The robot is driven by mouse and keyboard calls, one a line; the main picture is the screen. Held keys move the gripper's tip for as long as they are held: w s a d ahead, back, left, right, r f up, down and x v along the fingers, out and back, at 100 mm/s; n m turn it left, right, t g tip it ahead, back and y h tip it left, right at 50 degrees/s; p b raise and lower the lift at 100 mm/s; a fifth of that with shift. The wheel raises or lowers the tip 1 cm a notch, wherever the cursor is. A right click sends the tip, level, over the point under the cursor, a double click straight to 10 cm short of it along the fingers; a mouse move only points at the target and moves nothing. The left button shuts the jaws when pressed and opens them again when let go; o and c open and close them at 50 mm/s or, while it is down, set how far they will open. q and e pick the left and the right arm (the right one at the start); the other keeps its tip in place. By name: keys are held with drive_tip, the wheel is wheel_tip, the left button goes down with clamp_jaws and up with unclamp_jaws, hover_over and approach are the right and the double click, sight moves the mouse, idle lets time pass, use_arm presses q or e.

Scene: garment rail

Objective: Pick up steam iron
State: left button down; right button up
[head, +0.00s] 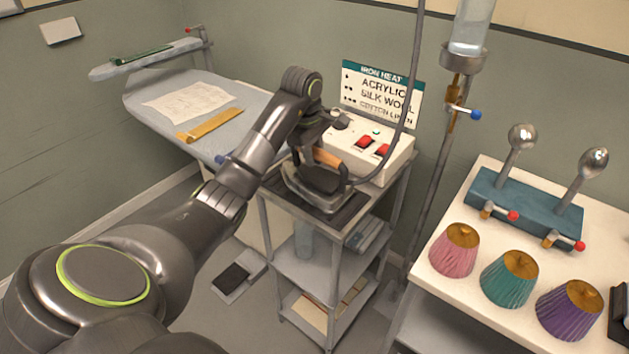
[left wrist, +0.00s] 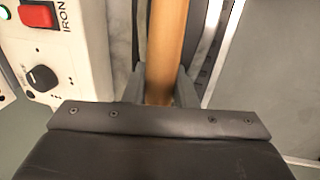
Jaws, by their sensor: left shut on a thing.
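The steam iron (head: 312,188) has a dark metal body and a tan wooden handle. It is on or just above the dark top of the small metal cart (head: 345,220); I cannot tell if it touches. My left gripper (head: 325,150) is over the iron, shut on its handle. In the left wrist view the wooden handle (left wrist: 166,50) runs between the two fingers of my left gripper (left wrist: 160,92). Part of the iron is hidden by the gripper. My right gripper is not in view.
A white control box (head: 375,150) with red switches stands close behind the iron, with a hose rising nearby. An ironing board (head: 215,120) with a cloth and a wooden ruler is at the left. A white table (head: 435,262) with pleated shades is at the right.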

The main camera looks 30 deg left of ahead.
use_arm(q)
drive_tip(key=shift+r, duration=0.2)
drive_tip(key=shift+w, duration=0.1)
drive_tip(key=shift+a+r, duration=0.1)
drive_tip(key=shift+r, duration=0.65)
wheel_tip(320, 180, up, 8)
drive_tip(key=p, duration=0.7)
drive_tip(key=shift+r, duration=0.2)
